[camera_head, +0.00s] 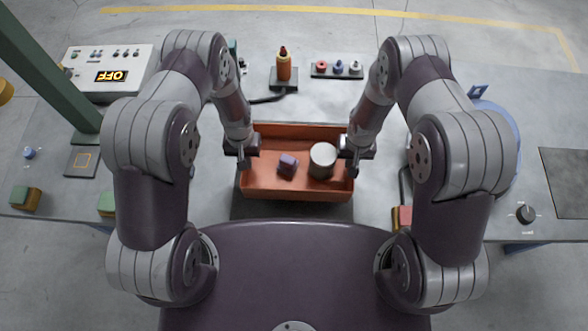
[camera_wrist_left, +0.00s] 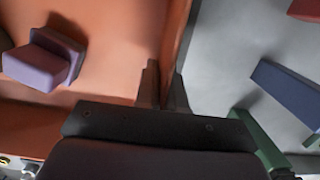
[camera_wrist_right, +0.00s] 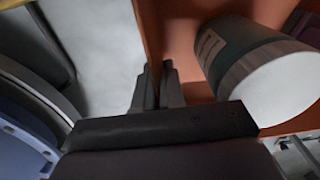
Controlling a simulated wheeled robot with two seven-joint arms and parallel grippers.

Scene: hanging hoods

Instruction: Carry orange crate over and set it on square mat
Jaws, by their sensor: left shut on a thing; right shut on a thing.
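The orange crate (camera_head: 297,189) is in front of me in the head view, between my two arms. It holds a purple block (camera_head: 288,164) and a pale grey can (camera_head: 322,160). My left gripper (camera_head: 243,161) is shut on the crate's left wall; its fingers (camera_wrist_left: 163,88) straddle that wall in the left wrist view. My right gripper (camera_head: 352,165) is shut on the right wall, as the right wrist view also shows (camera_wrist_right: 157,87). A dark patch (camera_head: 290,211) shows below the crate's front; I cannot tell whether it is mat or shadow. A dark square mat-like panel (camera_head: 566,182) lies at far right.
A control box reading OFF (camera_head: 132,62) stands at back left by a green post (camera_head: 45,65). A blue round thing (camera_head: 510,130) and a dial (camera_head: 525,213) are right.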

